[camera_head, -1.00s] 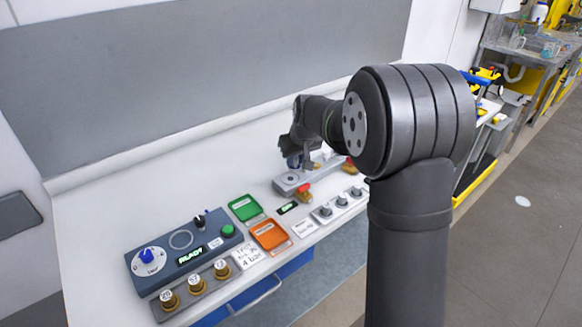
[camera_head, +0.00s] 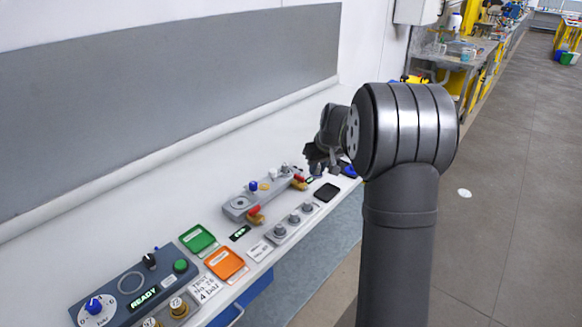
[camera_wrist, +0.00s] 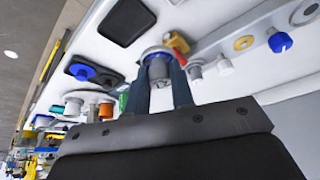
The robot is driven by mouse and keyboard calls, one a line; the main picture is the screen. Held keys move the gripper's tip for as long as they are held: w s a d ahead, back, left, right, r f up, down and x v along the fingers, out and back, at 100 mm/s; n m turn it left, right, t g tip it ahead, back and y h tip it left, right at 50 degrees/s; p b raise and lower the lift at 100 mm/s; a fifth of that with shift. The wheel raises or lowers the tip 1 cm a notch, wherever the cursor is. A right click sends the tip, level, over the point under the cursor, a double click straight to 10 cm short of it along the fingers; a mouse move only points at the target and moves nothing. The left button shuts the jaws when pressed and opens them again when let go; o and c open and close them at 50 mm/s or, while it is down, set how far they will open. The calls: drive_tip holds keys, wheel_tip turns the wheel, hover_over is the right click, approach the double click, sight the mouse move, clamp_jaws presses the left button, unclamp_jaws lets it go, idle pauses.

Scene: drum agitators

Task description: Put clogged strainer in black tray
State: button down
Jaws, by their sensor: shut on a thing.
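My gripper (camera_wrist: 160,88) is shut on a short grey cylindrical piece (camera_wrist: 158,70), seemingly the strainer. It sits between the two fingertips in the wrist view. Whether it is clogged cannot be told. In the camera_head view my gripper (camera_head: 318,165) hangs over the bench by the far right end of the grey housing, largely hidden by my own arm. The black tray (camera_head: 326,192) lies flat and looks empty near the bench's front edge, just in front of my gripper. It also shows in the wrist view (camera_wrist: 126,22), up and left of the fingers.
A grey housing (camera_head: 238,205) with red-handled valves and a blue knob stands left of my gripper. Several grey fittings sit on a rack (camera_head: 280,230) along the front edge. Green (camera_head: 197,239) and orange (camera_head: 225,263) trays and a control panel (camera_head: 140,290) lie further left.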

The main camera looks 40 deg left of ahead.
drive_tip(key=shift+m, duration=0.3)
drive_tip(key=shift+w+d+f, duration=0.3)
drive_tip(key=shift+w+f, duration=0.35)
drive_tip(key=shift+f, duration=0.65)
drive_tip(key=shift+w+d+f, duration=0.35)
drive_tip(key=shift+w+f, duration=0.3)
drive_tip(key=shift+f, duration=0.6)
drive_tip(key=shift+w+d+f, duration=0.3)
drive_tip(key=shift+w+f, duration=0.35)
drive_tip(key=shift+f, duration=0.65)
drive_tip(key=shift+f, duration=0.45)
drive_tip(key=c, duration=1.2)
unclamp_jaws()
drive_tip(key=shift+o, duration=0.2)
drive_tip(key=o, duration=0.3)
drive_tip(key=shift+r, duration=0.15)
